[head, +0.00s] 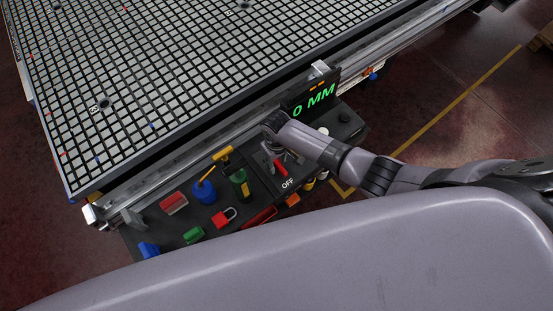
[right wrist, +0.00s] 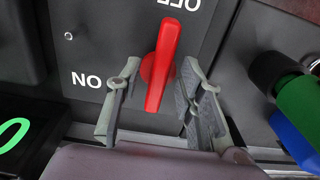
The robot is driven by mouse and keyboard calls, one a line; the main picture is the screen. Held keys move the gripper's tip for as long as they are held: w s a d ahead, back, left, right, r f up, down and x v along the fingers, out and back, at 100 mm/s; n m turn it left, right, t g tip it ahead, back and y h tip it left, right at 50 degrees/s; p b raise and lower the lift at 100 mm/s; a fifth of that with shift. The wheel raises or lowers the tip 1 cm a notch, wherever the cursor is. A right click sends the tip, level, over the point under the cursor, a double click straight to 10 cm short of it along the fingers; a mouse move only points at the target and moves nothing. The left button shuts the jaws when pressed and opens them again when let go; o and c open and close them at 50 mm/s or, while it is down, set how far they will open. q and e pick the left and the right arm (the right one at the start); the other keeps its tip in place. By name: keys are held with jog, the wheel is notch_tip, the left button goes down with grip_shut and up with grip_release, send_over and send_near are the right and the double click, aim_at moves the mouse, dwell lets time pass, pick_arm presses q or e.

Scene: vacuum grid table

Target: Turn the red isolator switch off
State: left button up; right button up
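The red isolator switch (right wrist: 160,65) has a long red handle on a dark panel. In the right wrist view its long end points up, near the upside-down OFF label (right wrist: 180,4); the upside-down ON label (right wrist: 88,80) is to the left. In the head view the handle (head: 281,169) slants toward the OFF label (head: 288,183). My right gripper (right wrist: 160,88) is open, with one finger on each side of the handle's lower part. Gaps show on both sides, so it does not appear to grip the handle. My left gripper is not in view.
The switch panel beside the grid table (head: 190,75) also carries a blue knob (head: 204,191), a red padlock (head: 224,217), a yellow-topped green part (head: 240,184) and a green block (head: 194,235). A green-digit display (head: 314,101) is close to my right arm.

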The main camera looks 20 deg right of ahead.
aim_at(276, 163)
jog(key=shift+r, duration=0.1)
notch_tip(276, 163, up, 12)
dwell(0.5)
dwell(0.4)
